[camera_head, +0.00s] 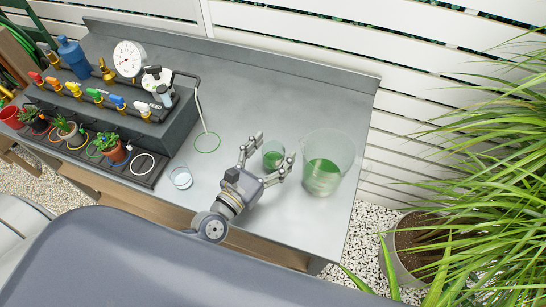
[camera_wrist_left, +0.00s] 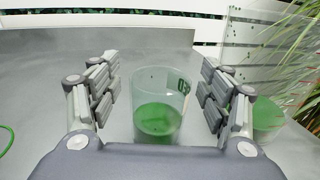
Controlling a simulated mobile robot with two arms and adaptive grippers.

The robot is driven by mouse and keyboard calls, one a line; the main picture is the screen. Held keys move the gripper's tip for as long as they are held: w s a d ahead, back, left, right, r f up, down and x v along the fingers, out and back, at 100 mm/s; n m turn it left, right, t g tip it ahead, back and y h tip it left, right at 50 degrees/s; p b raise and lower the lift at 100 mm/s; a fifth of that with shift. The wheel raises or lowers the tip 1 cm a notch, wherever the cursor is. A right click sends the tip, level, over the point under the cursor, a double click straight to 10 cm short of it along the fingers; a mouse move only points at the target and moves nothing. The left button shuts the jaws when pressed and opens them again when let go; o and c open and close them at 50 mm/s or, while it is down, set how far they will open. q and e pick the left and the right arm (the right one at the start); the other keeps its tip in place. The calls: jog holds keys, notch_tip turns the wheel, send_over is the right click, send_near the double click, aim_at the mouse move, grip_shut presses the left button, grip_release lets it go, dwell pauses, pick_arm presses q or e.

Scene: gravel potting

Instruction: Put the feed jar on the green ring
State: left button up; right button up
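The feed jar (camera_head: 273,156) is a small clear jar with green liquid, upright on the grey bench. Its green lettering partly shows in the left wrist view (camera_wrist_left: 160,105). My left gripper (camera_head: 274,149) is open, with the jar standing between its spread fingers. In the left wrist view a gap shows on the jar's left; the right finger looks closer, and contact cannot be told. The green ring (camera_head: 207,134) is a thin outline on the bench, left of my left gripper, empty. Its edge also shows in the left wrist view (camera_wrist_left: 11,140). My right gripper is not in view.
A large clear beaker (camera_head: 327,160) with green liquid stands close right of the jar. The valve unit (camera_head: 120,105) and a tray of potted plants (camera_head: 151,176) fill the left. A thin tube (camera_head: 199,110) reaches down at the ring.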

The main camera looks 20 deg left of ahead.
aim_at(272, 143)
pick_arm(q)
jog(key=c, duration=1.3)
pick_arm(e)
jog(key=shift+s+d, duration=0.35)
pick_arm(q)
jog(key=shift+r, duration=0.15)
